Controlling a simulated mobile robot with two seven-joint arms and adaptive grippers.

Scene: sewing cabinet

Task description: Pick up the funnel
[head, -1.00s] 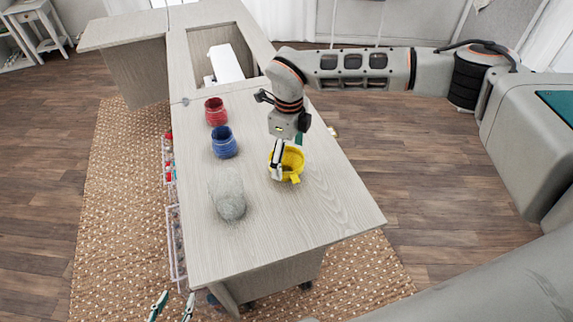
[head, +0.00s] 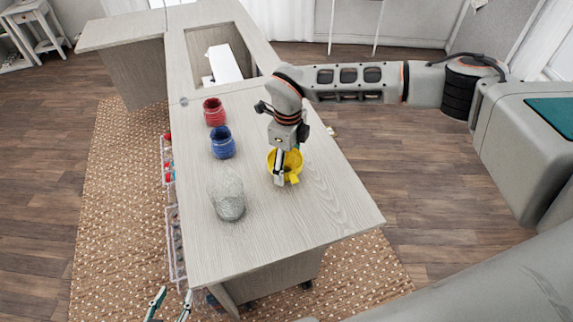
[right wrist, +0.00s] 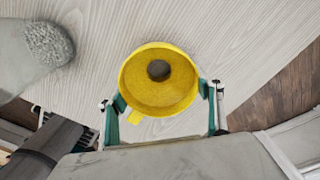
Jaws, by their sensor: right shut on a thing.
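The yellow funnel (head: 291,160) is on or just above the front right part of the wooden cabinet top, with its wide mouth up. It fills the middle of the right wrist view (right wrist: 160,60), where its dark hole shows. My right gripper (head: 283,172) is around the funnel, with one finger on each side of its rim, as the right wrist view (right wrist: 162,105) shows. It is shut on the funnel. Whether the funnel is clear of the top cannot be told. My left gripper (head: 172,305) is open and empty at the bottom edge, low beside the cabinet.
A grey-white rounded object (head: 228,197) stands left of the funnel. A blue jar (head: 222,143) and a red jar (head: 214,112) stand behind it. A white sewing machine (head: 224,64) sits in the cabinet's recess. The cabinet top (head: 325,215) is clear at front right.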

